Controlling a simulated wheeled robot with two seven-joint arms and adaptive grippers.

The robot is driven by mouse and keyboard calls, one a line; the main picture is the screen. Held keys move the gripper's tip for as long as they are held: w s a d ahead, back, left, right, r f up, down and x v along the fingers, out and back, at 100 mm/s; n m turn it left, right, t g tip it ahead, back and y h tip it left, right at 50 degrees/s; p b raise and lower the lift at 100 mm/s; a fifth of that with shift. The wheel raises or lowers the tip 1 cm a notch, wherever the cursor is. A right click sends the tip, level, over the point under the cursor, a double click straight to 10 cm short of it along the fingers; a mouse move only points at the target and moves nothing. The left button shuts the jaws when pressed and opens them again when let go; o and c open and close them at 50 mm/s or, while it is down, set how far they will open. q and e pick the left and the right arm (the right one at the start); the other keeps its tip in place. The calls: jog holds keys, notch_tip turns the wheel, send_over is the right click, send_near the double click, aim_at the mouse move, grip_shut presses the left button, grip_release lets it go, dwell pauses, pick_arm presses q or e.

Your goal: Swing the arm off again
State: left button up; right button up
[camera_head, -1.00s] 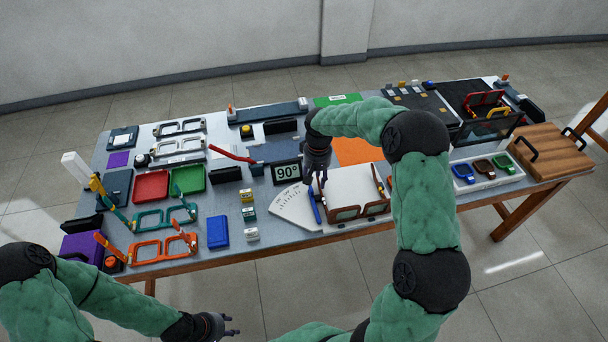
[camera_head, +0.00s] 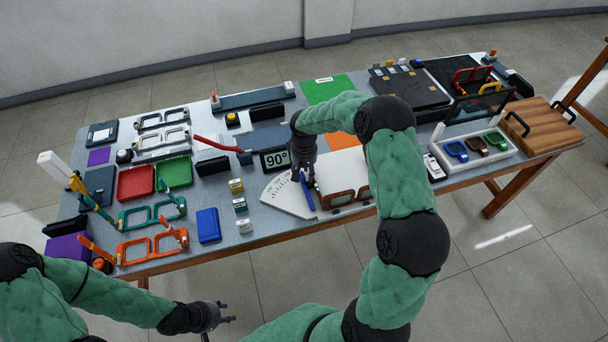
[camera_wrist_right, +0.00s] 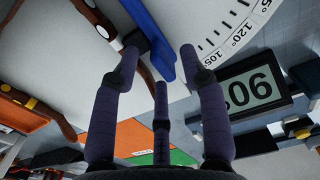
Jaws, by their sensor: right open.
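The brown eyeglass frame (camera_head: 342,198) sits on the white block (camera_head: 340,168) of the fixture, lenses facing the table's front edge. A blue arm (camera_head: 308,192) stands at the block's left side, beside the protractor dial (camera_head: 284,196). My right gripper (camera_head: 302,172) is just above and behind the blue arm. In the right wrist view the open fingers (camera_wrist_right: 160,52) lie on either side of the blue arm (camera_wrist_right: 158,45); contact cannot be told.
A teal frame (camera_head: 152,214) and an orange frame (camera_head: 152,246) stand at the left. Small labelled blocks (camera_head: 240,204) and a blue box (camera_head: 208,225) lie left of the dial. A white tray (camera_head: 468,163) and a wooden case (camera_head: 540,127) are at the right.

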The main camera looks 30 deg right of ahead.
jog(key=shift+f, duration=0.35)
grip_shut()
